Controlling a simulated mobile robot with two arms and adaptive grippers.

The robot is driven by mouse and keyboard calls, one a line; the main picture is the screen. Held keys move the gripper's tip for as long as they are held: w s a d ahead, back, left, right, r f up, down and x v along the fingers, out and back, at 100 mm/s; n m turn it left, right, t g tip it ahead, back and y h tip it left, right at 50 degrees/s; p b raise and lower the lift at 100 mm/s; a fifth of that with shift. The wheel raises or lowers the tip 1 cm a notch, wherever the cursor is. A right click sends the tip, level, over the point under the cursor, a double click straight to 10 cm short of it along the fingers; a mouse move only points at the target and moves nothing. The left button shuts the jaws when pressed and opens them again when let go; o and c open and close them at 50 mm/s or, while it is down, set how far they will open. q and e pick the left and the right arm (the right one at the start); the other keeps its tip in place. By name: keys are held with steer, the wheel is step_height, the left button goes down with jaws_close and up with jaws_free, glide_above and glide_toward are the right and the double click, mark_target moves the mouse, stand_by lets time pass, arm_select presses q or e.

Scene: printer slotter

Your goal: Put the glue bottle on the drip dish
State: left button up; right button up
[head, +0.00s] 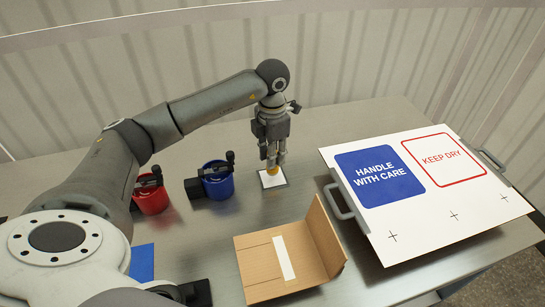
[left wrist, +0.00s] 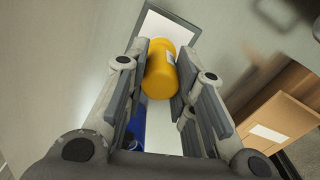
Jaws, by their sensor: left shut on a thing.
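The glue bottle is yellow with a pale label; it shows large in the left wrist view (left wrist: 160,72) and as a small yellow patch in the head view (head: 272,170). My left gripper (head: 272,160) is shut on it, pointing down, with a finger on each side in the left wrist view (left wrist: 160,85). The drip dish (head: 270,181) is a pale square with a dark rim, directly under the bottle. It also shows behind the bottle in the left wrist view (left wrist: 152,32). I cannot tell whether bottle and dish touch. My right gripper is not in view.
A red cup (head: 151,196) and a blue cup (head: 217,181), with black fittings, stand left of the dish. An open cardboard box (head: 280,262) lies in front. A large white labelled board with handles (head: 430,205) fills the right. Bare metal table (head: 330,125) lies behind the dish.

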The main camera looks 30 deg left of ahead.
arm_select(q)
steer(key=shift+f, duration=1.05)
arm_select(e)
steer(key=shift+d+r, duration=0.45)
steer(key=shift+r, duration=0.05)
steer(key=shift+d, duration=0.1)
arm_select(q)
steer(key=shift+f, duration=0.15)
steer(key=o, duration=0.8)
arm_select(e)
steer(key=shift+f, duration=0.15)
